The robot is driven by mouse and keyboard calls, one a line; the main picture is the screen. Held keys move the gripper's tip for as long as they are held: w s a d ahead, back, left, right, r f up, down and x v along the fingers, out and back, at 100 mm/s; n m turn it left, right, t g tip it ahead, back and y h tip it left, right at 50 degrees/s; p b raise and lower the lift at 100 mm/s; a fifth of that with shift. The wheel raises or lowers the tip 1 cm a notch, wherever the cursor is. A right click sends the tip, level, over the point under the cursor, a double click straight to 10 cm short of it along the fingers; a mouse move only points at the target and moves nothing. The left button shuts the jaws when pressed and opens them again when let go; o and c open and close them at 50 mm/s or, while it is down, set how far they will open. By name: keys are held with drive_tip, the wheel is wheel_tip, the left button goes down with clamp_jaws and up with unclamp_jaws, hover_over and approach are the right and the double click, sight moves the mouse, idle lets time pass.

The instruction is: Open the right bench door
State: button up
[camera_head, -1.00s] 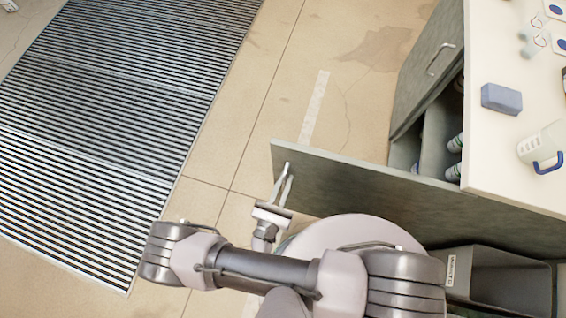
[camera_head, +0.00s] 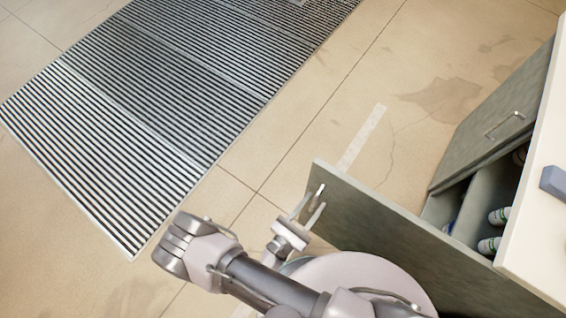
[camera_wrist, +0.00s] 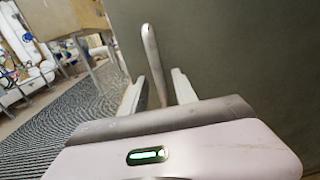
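The grey-green bench door (camera_head: 385,225) stands wide open, sticking out from the bench front at the lower right of the head view. Its metal bar handle (camera_head: 319,194) is near the free edge; it also shows upright in the wrist view (camera_wrist: 151,60) against the door face (camera_wrist: 230,50). My gripper (camera_head: 309,207) is at this handle, with its fingers apart. In the wrist view my gripper (camera_wrist: 158,88) has one finger on each side of the handle, with gaps visible. Whether either finger touches it, I cannot tell.
A second bench door (camera_head: 490,110) with a bar handle is farther along the bench and looks closed. A blue-grey block (camera_head: 553,182) sits on the pale worktop (camera_head: 535,225). A floor grate (camera_head: 170,90) and bare floor lie to the left.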

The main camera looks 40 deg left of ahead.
drive_tip(key=s+p, duration=0.1)
drive_tip(key=s, duration=1.5)
drive_tip(key=shift+s+a+p, duration=0.2)
drive_tip(key=shift+a+p, duration=0.1)
drive_tip(key=shift+a, duration=0.05)
